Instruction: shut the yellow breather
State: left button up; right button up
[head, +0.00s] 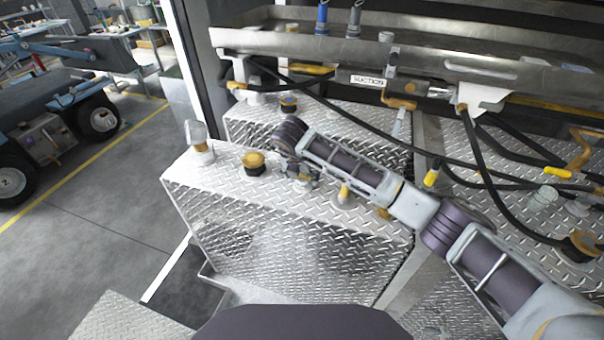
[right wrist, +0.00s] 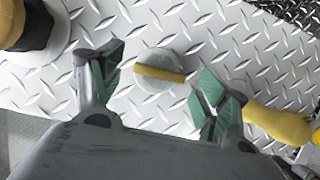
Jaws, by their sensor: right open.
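In the right wrist view, a round grey fitting with a flat yellow bar across its top (right wrist: 160,73) sits on the diamond-plate tank top. I take it to be the yellow breather; its bar lies nearly level in the picture. My right gripper (right wrist: 160,88) is open, its green-padded fingers on either side of the fitting. Whether they touch it I cannot tell. In the head view, my right gripper (head: 300,181) is low over the tank top (head: 222,178), and the arm hides most of the fitting. My left gripper is not in view.
A black filler with a yellow cap (head: 254,162) stands left of the gripper, and a clear-topped fitting (head: 198,138) beyond it. A yellow handle (right wrist: 278,122) is close to the right finger. Black hoses (head: 480,185) and a metal rail (head: 400,60) run behind the arm.

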jog(key=v, duration=1.2)
jog(key=shift+s+f, duration=0.1)
dwell(0.7)
